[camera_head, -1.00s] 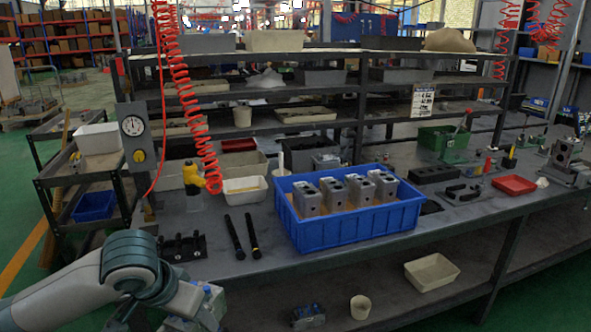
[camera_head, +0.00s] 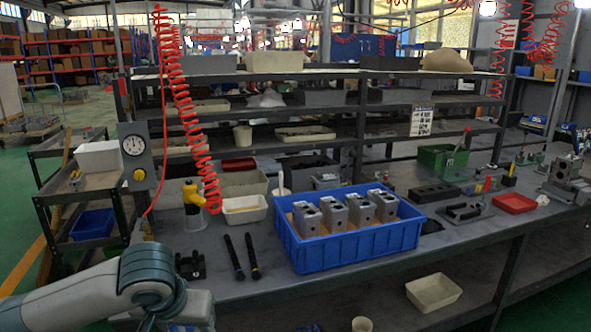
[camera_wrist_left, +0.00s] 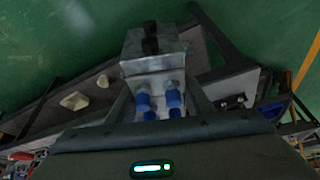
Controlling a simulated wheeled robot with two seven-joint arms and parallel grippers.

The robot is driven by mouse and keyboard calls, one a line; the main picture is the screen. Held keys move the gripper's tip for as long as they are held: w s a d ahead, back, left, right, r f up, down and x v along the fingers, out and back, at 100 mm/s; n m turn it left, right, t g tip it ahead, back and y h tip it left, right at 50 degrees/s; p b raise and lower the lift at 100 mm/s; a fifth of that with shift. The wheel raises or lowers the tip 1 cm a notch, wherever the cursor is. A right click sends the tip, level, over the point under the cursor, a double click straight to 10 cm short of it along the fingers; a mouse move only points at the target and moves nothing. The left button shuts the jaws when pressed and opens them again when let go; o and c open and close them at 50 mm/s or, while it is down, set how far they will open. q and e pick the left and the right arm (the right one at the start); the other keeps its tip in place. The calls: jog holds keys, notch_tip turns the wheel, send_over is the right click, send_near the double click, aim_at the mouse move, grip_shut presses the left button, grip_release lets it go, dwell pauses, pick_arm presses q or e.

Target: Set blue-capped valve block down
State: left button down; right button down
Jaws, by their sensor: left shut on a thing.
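In the left wrist view a grey metal valve block (camera_wrist_left: 150,50) with several blue caps (camera_wrist_left: 173,99) sits between the fingers of my left gripper (camera_wrist_left: 155,100). The gripper is shut on it, and the caps are on the side near the palm. The block looks held in the air above the green floor and dark bench frame. In the head view my left arm comes in at the lower left; its gripper and the held block are cut off by the bottom edge. My right gripper is in neither view.
A blue crate (camera_head: 345,257) with several grey blocks (camera_head: 333,213) stands on the bench. Two black tools (camera_head: 254,257) and a black fixture (camera_head: 190,265) lie left of it. A cream tray (camera_head: 433,292) is on the lower shelf, with a small blue-topped object (camera_head: 302,328) at the bottom edge.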

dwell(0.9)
pick_arm(q)
jog(key=s+f, duration=0.3)
jog(key=f, duration=1)
jog(key=shift+s+f, duration=0.3)
jog(key=shift+d, duration=0.1)
